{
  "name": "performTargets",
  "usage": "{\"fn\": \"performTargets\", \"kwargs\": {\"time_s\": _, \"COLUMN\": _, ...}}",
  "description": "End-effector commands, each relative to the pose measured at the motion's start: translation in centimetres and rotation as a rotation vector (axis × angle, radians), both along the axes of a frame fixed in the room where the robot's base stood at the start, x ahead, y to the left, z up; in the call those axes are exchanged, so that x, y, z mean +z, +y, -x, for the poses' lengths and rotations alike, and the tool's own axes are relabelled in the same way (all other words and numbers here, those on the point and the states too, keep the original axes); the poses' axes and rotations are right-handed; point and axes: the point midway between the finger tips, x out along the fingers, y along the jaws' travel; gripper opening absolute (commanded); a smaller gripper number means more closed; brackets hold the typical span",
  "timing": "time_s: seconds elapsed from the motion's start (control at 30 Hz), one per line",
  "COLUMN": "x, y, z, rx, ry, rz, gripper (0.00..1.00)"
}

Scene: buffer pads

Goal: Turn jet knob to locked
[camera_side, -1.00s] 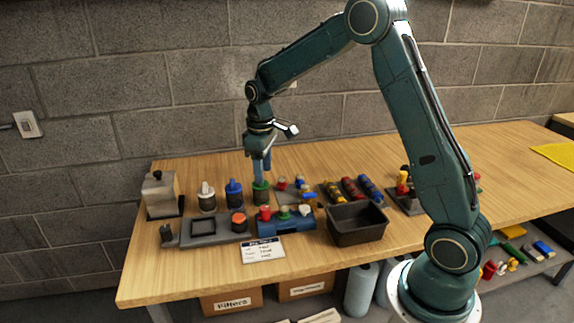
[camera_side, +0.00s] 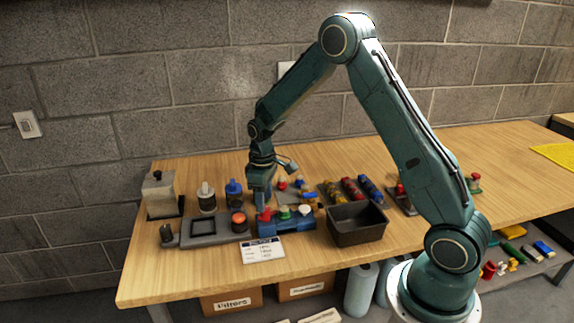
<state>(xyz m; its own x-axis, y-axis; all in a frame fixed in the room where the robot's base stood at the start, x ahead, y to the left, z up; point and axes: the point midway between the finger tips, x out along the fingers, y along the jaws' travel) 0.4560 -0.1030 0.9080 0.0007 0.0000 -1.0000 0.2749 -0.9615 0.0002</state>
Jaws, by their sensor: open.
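My gripper (camera_side: 261,200) points down just above the left end of a blue block (camera_side: 290,232). Its open fingers are at or just behind the red knob (camera_side: 264,215) there; whether they touch it cannot be told. A green knob (camera_side: 284,213) and a white knob (camera_side: 304,210) stand further right on the same block. A small dark knob-like piece (camera_side: 166,235) stands at the front left. No label readable here shows which knob is the jet knob, or its locked mark. The green-capped jar is hidden behind my gripper.
A grey tray with an orange-red knob (camera_side: 238,222) lies left of my gripper. White-capped (camera_side: 206,198) and blue-capped (camera_side: 234,194) jars stand behind it. A black bin (camera_side: 356,237) is at the right. A printed card (camera_side: 263,250) lies in front, with bare table left of it.

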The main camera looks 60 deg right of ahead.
Motion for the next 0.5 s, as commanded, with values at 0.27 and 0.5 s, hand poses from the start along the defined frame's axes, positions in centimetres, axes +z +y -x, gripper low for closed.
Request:
{"fn": "performTargets", "kwargs": {"time_s": 0.27, "x": -3.5, "y": 0.0, "z": 0.1, "rx": 0.0, "ry": 0.003, "rz": -0.001, "gripper": 0.49}}
{"fn": "performTargets", "kwargs": {"time_s": 0.5, "x": -4.4, "y": 0.0, "z": 0.0, "rx": 0.0, "ry": 0.001, "rz": -0.001, "gripper": 0.49}}
